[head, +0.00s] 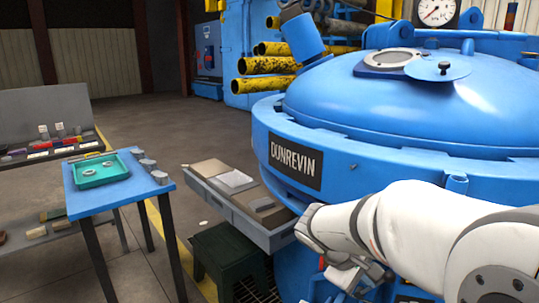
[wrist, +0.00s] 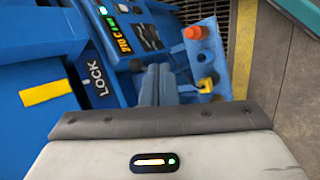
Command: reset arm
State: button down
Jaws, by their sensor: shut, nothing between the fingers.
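My white arm (head: 365,228) reaches in from the lower right in the head view, in front of the blue furnace (head: 390,110) marked DUNREVIN. Its wrist end is bent down beside the furnace wall. The fingers cannot be made out in the head view.
A tray shelf (head: 228,208) juts from the furnace's left side above a dark green stool (head: 222,250). A blue table (head: 88,198) with a teal tray (head: 85,175) and small metal cups stands left. A grey bench (head: 40,152) is behind it. Floor between table and furnace is narrow.

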jog(key=s+a+r+m+y+p, duration=0.3)
jog(key=s+r+p, duration=0.2)
jog(key=s+r, duration=0.1)
jog(key=s+a+r+m+y+p, duration=0.3)
jog(key=s+r+m+y+p, duration=0.1)
jog(key=s+r+p, duration=0.2)
jog(key=shift+s+t+y, duration=0.3)
jog(key=shift+s+t, duration=0.1)
jog(key=shift+s, duration=0.25)
jog(key=shift+a+r, duration=0.1)
dwell(0.8)
